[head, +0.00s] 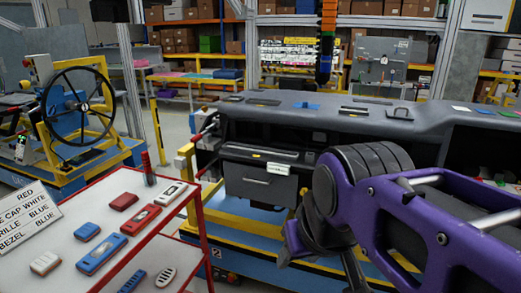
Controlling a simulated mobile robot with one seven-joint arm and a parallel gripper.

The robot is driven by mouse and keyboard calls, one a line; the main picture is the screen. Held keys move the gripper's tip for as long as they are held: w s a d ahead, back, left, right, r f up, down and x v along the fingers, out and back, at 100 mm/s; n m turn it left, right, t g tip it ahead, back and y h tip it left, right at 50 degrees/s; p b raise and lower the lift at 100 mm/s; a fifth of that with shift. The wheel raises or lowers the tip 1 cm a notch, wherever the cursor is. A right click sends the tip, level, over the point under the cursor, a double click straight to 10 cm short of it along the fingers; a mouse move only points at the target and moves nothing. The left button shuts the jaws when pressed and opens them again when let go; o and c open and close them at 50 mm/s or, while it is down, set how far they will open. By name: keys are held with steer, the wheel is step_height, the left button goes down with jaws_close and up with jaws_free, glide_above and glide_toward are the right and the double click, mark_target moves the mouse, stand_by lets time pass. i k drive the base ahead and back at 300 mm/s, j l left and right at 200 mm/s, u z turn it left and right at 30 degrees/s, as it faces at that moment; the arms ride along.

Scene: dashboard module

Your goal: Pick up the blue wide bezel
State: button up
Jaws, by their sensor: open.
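The blue wide bezel (101,254) lies flat on the white top of the red-edged table (190,216), in the lower left of the head view. It is a long blue piece with a lighter slot-like middle. My gripper (320,268) hangs below my purple arm in the lower middle, to the right of the table and well apart from the bezel. It is open, and I see nothing between its fingers. The wrist partly hides the fingers.
A dark red post (149,169) stands at the table's far edge. The grey dashboard (320,120) is behind my arm.

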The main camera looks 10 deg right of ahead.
mark_target(90, 263)
steer(key=z, duration=1)
steer(key=u, duration=1.9)
